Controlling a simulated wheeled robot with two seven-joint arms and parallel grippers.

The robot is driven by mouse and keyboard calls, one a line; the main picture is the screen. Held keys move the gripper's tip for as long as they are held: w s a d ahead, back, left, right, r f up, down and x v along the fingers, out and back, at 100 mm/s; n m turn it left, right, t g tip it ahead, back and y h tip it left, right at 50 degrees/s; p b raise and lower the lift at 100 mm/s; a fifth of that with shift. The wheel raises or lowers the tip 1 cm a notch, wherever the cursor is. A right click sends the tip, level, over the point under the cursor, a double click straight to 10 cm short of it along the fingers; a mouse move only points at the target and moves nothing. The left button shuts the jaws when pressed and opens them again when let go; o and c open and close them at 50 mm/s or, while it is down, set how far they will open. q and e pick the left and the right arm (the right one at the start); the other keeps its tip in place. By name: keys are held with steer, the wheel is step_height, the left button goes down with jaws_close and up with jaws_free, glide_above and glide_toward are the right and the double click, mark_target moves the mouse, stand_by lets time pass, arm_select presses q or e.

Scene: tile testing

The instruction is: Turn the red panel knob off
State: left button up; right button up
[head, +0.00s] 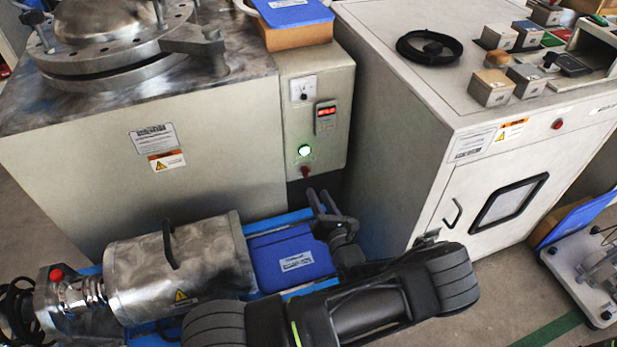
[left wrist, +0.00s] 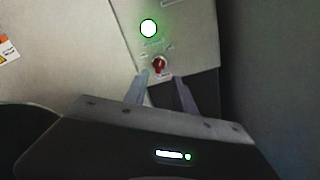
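The red panel knob (head: 305,171) sits low on the grey control panel (head: 338,90), below a lit green-white light (head: 304,150). In the left wrist view the red knob (left wrist: 159,64) stands just beyond and between my fingertips, under the glowing light (left wrist: 148,28). My left gripper (head: 322,197) points up toward the panel from below, its two fingers apart. It also shows open and empty in the left wrist view (left wrist: 160,82). The knob looks apart from the fingers, but the exact gap is hard to tell. My right gripper does not show.
A metal machine (head: 60,130) with a round lid stands at the left. A white cabinet (head: 400,110) stands close on the right. A metal cylinder (head: 180,265) and a blue box (head: 290,258) lie below the panel, near my left arm.

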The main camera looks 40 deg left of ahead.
mark_target(308, 175)
arm_select(q)
steer(key=b+x, duration=0.2)
steer(key=x, duration=0.4)
steer(key=shift+w+a+f, duration=0.15)
steer(key=shift+a, duration=0.25)
steer(key=shift+w+a+b, duration=0.3)
steer(key=shift+a, duration=0.15)
jaws_close()
